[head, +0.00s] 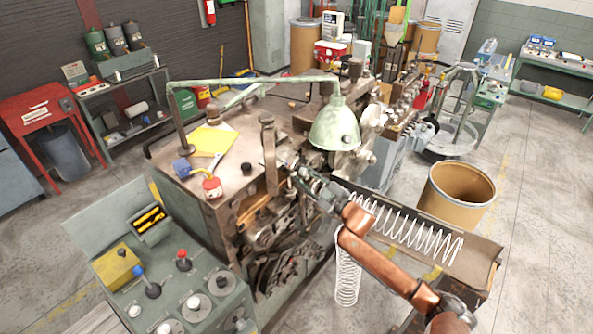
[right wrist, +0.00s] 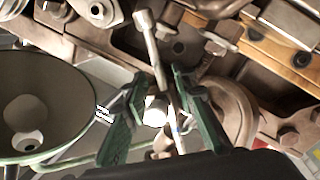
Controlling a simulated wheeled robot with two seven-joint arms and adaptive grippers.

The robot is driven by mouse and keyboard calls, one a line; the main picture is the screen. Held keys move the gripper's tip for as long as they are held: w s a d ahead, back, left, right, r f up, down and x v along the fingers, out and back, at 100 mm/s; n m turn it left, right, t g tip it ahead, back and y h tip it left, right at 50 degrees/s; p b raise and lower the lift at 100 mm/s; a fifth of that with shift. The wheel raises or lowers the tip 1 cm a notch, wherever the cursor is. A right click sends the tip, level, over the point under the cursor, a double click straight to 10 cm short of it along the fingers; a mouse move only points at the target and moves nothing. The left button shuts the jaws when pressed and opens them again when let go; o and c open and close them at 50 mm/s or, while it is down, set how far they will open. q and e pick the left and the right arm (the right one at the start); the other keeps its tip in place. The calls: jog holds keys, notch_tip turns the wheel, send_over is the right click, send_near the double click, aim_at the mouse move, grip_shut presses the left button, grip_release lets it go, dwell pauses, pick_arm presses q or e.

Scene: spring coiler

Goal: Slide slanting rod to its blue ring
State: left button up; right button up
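In the right wrist view, a slim grey metal rod (right wrist: 157,62) with a thick rounded head slants down between the two green fingers of my right gripper (right wrist: 160,80). The fingers stand apart, with a visible gap between the left finger and the rod. I cannot tell whether the right finger touches it. A small blue bit shows low beside the rod; I cannot tell whether it is the blue ring. In the head view, my right gripper (head: 291,164) is at the front of the coiling machine (head: 220,185), and the rod cannot be made out there. My left gripper is not in view.
A green lamp shade (head: 335,126) hangs close above my right gripper; it also shows in the wrist view (right wrist: 38,110). A control panel (head: 180,295) stands at the front left, a brown drum (head: 457,190) at right.

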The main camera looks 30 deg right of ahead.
jog(key=shift+w+a, duration=0.1)
jog(key=shift+w, duration=1.15)
jog(key=shift+w+a+f, duration=0.1)
jog(key=shift+w, duration=0.3)
grip_shut()
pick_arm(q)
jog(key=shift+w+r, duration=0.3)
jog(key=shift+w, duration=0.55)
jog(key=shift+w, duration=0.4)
